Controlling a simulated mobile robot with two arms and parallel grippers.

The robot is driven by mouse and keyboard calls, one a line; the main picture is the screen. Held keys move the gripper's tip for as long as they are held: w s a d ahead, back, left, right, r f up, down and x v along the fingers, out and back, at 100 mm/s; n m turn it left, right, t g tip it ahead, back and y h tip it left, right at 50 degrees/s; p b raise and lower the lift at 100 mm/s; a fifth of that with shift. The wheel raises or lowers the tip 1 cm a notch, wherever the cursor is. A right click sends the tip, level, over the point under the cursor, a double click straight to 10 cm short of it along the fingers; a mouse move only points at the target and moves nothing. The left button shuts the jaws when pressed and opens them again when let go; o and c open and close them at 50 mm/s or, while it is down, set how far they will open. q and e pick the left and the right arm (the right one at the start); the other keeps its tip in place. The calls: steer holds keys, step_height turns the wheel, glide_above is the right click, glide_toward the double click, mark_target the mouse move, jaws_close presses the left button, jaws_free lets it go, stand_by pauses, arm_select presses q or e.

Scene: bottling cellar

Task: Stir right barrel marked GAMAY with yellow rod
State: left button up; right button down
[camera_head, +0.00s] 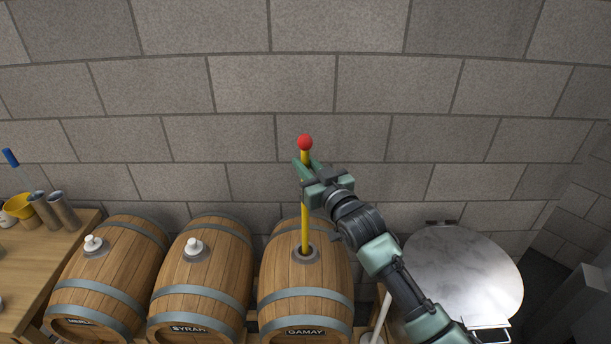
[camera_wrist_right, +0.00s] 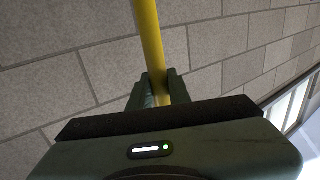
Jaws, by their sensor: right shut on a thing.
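The yellow rod (camera_head: 305,228) with a red ball top (camera_head: 305,142) stands about upright, its lower end at the open bung hole (camera_head: 305,254) of the right barrel marked GAMAY (camera_head: 305,293). Its lower tip is hidden, seemingly inside the barrel. My right gripper (camera_head: 307,172) is shut on the rod a little below the red ball. In the right wrist view the yellow rod (camera_wrist_right: 148,40) passes between the fingers of my right gripper (camera_wrist_right: 157,88). My left gripper is not in view.
Left of it stand the SYRAH barrel (camera_head: 200,275) and another barrel (camera_head: 112,270), both with white bungs. A wooden table (camera_head: 30,265) at far left holds metal cups (camera_head: 62,210) and a yellow container (camera_head: 18,204). A round metal surface (camera_head: 465,270) is at right.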

mark_target(309, 146)
steer(key=shift+r, duration=3.1)
